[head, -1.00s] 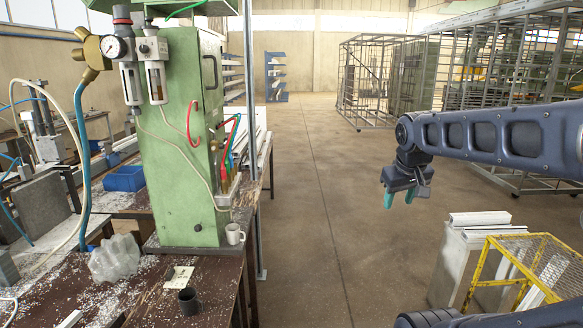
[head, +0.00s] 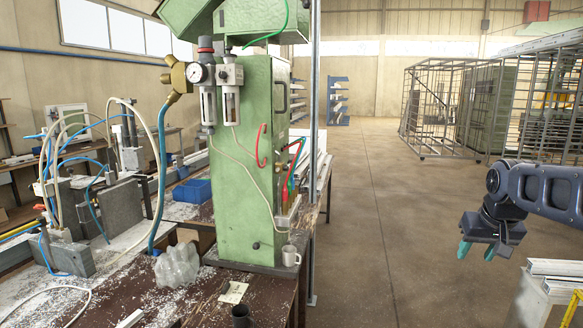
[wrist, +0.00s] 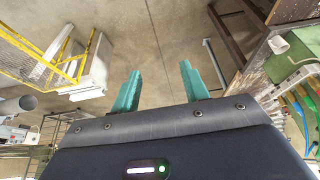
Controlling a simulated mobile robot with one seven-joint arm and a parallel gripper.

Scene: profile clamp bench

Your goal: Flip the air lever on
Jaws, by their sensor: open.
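The green machine cabinet (head: 240,165) stands on the bench at centre left. A gauge and air filter units (head: 218,90) sit at its upper left, beside a brass fitting (head: 175,78). Red, green and blue hoses run to a small valve block (head: 288,212) low on its right side; hoses also show at the right edge of the wrist view (wrist: 304,118). I cannot make out the air lever clearly in either view. My gripper (head: 477,250) is open and empty, with teal fingers, in free air well right of the cabinet; its fingers (wrist: 160,76) show apart in the wrist view.
A white mug (head: 290,255) stands by the cabinet's base. A metal post (head: 313,150) rises beside the cabinet. Open floor (head: 390,220) lies between bench and gripper; pale stacked profiles (head: 550,285) stand lower right.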

